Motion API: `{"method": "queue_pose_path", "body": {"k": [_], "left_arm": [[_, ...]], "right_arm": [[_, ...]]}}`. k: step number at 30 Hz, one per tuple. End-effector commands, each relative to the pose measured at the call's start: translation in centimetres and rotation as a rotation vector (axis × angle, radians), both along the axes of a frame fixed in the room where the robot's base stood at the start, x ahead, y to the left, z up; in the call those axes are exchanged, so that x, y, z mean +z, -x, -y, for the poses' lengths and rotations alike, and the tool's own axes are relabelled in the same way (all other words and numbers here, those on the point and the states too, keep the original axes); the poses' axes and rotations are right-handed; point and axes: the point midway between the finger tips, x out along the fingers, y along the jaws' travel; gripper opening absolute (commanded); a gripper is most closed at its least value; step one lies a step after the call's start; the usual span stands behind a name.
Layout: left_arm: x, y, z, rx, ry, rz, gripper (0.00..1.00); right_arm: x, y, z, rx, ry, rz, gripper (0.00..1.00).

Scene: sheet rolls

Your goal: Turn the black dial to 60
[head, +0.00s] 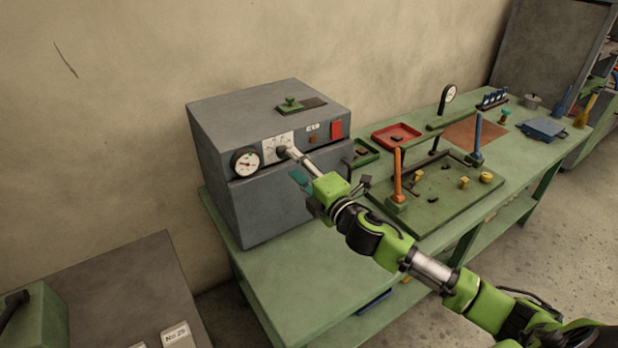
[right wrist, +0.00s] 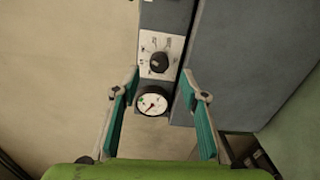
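The black dial (right wrist: 159,62) is a round knob on a white scale plate (right wrist: 148,45) on the grey machine's front. In the head view the plate (head: 270,149) shows, with the dial (head: 282,151) at the tip of my right gripper and partly covered by it. The scale numbers are too small to read. My right gripper (right wrist: 160,76) is open, its two teal-padded fingers spread wide with nothing between them. In the right wrist view the dial lies just beyond the fingertips, roughly midway between them. Contact cannot be told. My left gripper is not in view.
A round gauge (head: 246,161) sits beside the plate; it also shows in the right wrist view (right wrist: 152,103). A red switch (head: 336,130) is on the machine's right. The green bench (head: 270,275) carries a tray (head: 450,200) with an orange lever (head: 398,178).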

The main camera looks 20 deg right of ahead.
Motion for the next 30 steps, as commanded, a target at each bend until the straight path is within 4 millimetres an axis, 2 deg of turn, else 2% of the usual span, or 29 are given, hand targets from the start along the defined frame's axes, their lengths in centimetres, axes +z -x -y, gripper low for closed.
{"method": "queue_pose_path", "body": {"k": [1, 6, 12, 30], "left_arm": [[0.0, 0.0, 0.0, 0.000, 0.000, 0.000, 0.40], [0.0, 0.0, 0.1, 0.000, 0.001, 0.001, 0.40], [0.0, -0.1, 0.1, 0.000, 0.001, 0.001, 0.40], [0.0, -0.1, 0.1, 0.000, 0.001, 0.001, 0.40]], "right_arm": [[-0.1, 1.2, 0.1, 0.002, 0.002, -0.002, 0.40], [-0.1, 4.1, 0.5, 0.002, 0.001, -0.002, 0.40], [0.0, 6.0, 0.8, 0.001, 0.000, 0.000, 0.40], [0.1, 6.5, 0.9, 0.001, 0.000, 0.001, 0.40]]}}
